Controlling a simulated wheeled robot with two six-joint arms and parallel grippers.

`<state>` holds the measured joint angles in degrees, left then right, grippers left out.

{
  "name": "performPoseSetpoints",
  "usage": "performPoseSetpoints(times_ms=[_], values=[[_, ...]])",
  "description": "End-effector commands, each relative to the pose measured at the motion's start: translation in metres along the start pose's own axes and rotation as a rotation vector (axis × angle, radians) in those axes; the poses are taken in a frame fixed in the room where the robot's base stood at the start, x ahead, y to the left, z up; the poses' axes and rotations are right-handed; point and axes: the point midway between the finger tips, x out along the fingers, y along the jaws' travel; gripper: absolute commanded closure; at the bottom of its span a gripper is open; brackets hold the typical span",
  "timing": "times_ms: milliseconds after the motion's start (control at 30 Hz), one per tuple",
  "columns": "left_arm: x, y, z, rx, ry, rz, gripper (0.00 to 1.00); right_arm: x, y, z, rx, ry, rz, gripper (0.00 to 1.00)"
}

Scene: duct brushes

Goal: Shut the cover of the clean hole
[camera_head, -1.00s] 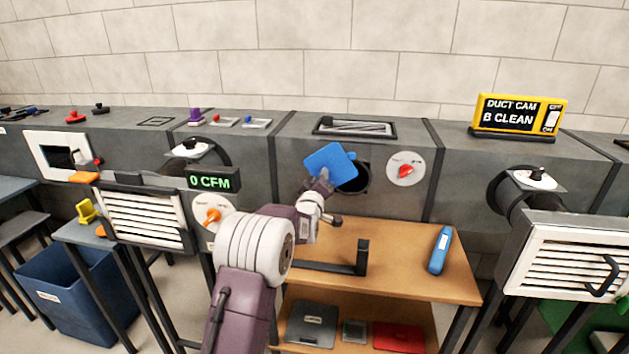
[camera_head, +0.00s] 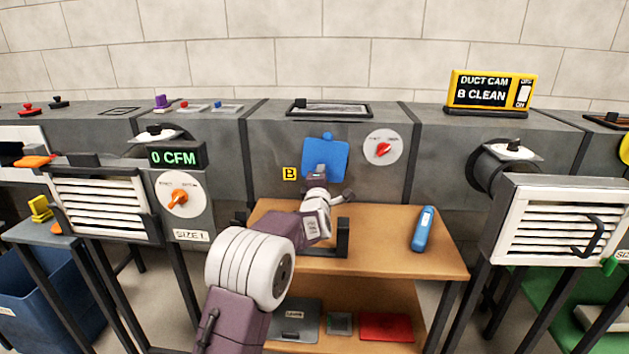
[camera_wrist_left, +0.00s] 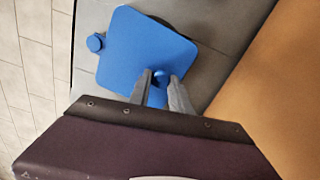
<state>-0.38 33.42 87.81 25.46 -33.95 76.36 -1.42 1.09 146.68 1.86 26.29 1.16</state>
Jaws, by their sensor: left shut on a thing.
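The blue square cover (camera_head: 325,155) is against the front of the grey duct, beside the yellow B label (camera_head: 289,174). It hides nearly all of the hole behind it; the wrist view shows a thin dark rim past the top edge of the cover (camera_wrist_left: 140,50). My left gripper (camera_head: 318,180) is at the cover's lower part. In the wrist view its two fingers (camera_wrist_left: 160,80) are closed on the cover's small blue knob. A round blue pivot shows at the cover's far edge. My right gripper is out of view.
A white dial with a red knob (camera_head: 383,148) is on the duct right of the cover. The wooden table (camera_head: 385,245) below holds a blue handheld tool (camera_head: 423,229) and a dark bracket (camera_head: 343,238). The yellow display (camera_head: 490,91) reads B CLEAN.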

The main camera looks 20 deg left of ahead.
Motion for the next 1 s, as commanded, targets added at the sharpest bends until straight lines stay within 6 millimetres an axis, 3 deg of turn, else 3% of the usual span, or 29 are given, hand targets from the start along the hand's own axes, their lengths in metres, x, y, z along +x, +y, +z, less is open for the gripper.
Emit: performPoseSetpoints(times_ms=[300,833,867,900,1000], values=[[0.0,-0.006,0.011,-0.099,0.0,-0.006,1.0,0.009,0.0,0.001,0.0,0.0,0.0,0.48],[0.0,-0.005,0.013,-0.117,0.0,-0.007,1.0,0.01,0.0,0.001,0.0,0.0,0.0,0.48],[0.0,-0.005,0.013,-0.116,0.0,-0.007,0.67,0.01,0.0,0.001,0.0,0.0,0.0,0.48],[0.0,-0.005,0.013,-0.116,0.0,-0.006,0.56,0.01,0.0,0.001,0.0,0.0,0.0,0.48],[0.0,-0.005,0.013,-0.116,0.0,-0.005,0.54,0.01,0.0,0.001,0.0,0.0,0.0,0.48]])
